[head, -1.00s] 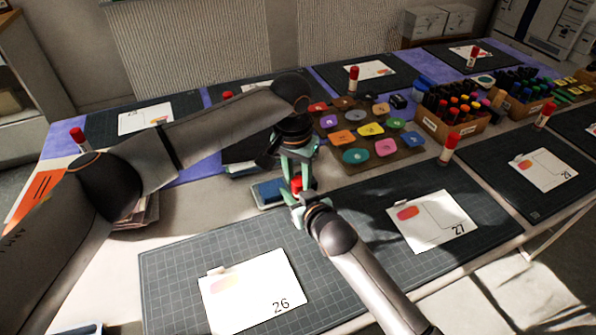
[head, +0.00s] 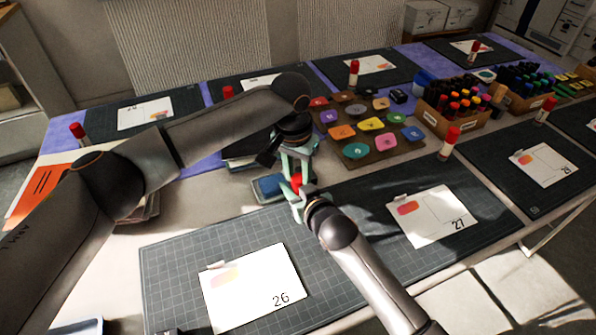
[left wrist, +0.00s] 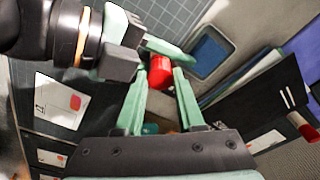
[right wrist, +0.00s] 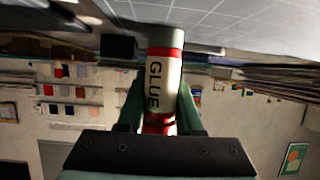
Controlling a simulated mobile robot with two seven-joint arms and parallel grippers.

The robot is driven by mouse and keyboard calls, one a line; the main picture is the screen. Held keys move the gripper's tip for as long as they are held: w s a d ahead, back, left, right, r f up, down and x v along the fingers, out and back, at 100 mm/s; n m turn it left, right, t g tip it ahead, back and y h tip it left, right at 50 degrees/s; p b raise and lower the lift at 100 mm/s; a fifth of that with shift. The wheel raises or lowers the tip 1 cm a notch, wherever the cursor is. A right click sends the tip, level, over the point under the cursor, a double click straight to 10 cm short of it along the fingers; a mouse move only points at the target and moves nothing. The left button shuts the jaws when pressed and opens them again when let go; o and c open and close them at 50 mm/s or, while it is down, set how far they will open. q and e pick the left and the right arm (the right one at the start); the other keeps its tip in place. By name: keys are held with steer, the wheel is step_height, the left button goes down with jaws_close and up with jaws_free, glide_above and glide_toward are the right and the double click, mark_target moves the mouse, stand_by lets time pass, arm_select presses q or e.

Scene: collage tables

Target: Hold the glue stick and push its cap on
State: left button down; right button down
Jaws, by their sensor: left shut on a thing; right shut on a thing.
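The red cap (head: 297,180) is between the fingers of my left gripper (head: 297,172), which is shut on it. It also shows in the left wrist view (left wrist: 160,72). My right gripper (head: 300,203) is directly below, shut on the glue stick. In the right wrist view the glue stick (right wrist: 160,84) is a white tube marked GLUE, with red bands and a grey end, between the green fingers. In the head view the tube is mostly hidden by my right gripper. The two grippers are very close together. I cannot tell whether cap and tube touch.
A board of coloured shapes (head: 372,133) and a marker box (head: 455,118) stand farther back. Another glue stick (head: 449,143) stands upright to the right. The front cutting mat (head: 170,262) holds card 26 (head: 252,287).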

arm_select(q)
steer(key=shift+f, duration=0.2)
steer(key=c, duration=0.6)
jaws_free()
steer(key=shift+o, duration=0.8)
steer(key=shift+s+d, duration=0.1)
steer(key=shift+d, duration=0.05)
steer(key=shift+d, duration=0.1)
step_height(320, 180, up, 12)
steer(key=s+a, duration=0.1)
steer(key=shift+a, duration=0.15)
arm_select(e)
steer(key=shift+f, duration=0.15)
steer(key=shift+c, duration=2.4)
jaws_free()
